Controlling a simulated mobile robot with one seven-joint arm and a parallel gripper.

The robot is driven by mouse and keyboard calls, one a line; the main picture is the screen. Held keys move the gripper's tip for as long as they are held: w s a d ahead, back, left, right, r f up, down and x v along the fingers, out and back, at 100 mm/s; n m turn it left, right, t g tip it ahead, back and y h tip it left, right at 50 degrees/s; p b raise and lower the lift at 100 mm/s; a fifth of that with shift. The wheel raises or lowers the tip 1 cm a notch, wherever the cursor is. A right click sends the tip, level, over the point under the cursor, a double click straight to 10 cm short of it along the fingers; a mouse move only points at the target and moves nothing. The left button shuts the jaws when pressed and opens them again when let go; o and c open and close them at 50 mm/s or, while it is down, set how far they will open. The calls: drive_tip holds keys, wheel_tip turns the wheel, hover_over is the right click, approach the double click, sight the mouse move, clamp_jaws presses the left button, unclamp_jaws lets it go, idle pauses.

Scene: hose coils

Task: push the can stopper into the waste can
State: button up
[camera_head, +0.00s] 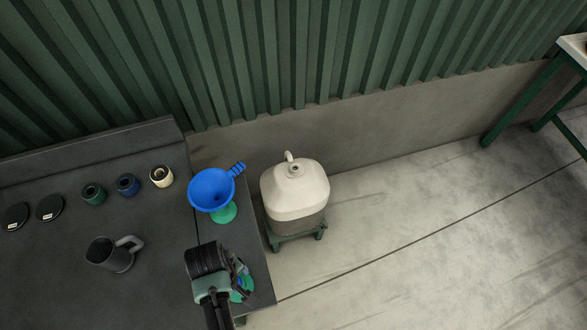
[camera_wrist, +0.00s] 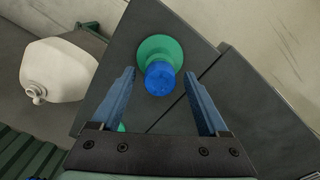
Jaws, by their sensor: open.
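The can stopper (camera_wrist: 160,78) is a blue ribbed plug standing on a round green holder (camera_wrist: 157,46) near the bench corner in the wrist view. My gripper (camera_wrist: 160,76) is open above it, with one finger on each side and gaps showing, so it is not gripped. In the head view my gripper (camera_head: 240,268) hides most of the stopper; part of the green holder (camera_head: 249,284) shows. The waste can (camera_head: 296,190) is cream with a darker lower part, a handle and a small open mouth on top. It also shows in the wrist view (camera_wrist: 58,72).
A blue funnel (camera_head: 211,188) stands on a green holder beside the can. The can rests on a low green stand (camera_head: 298,236). A dark mug (camera_head: 109,254), ring-shaped caps (camera_head: 128,185) and black discs (camera_head: 50,208) lie on the bench (camera_head: 60,290) at left.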

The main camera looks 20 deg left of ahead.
idle(0.8)
clamp_jaws()
drive_tip(key=c, duration=0.7)
unclamp_jaws()
clamp_jaws()
drive_tip(key=shift+p, duration=0.3)
drive_tip(key=shift+r+p, duration=0.45)
drive_tip(key=shift+p, duration=0.05)
drive_tip(key=shift+r+p, duration=0.9)
drive_tip(key=shift+p, duration=0.05)
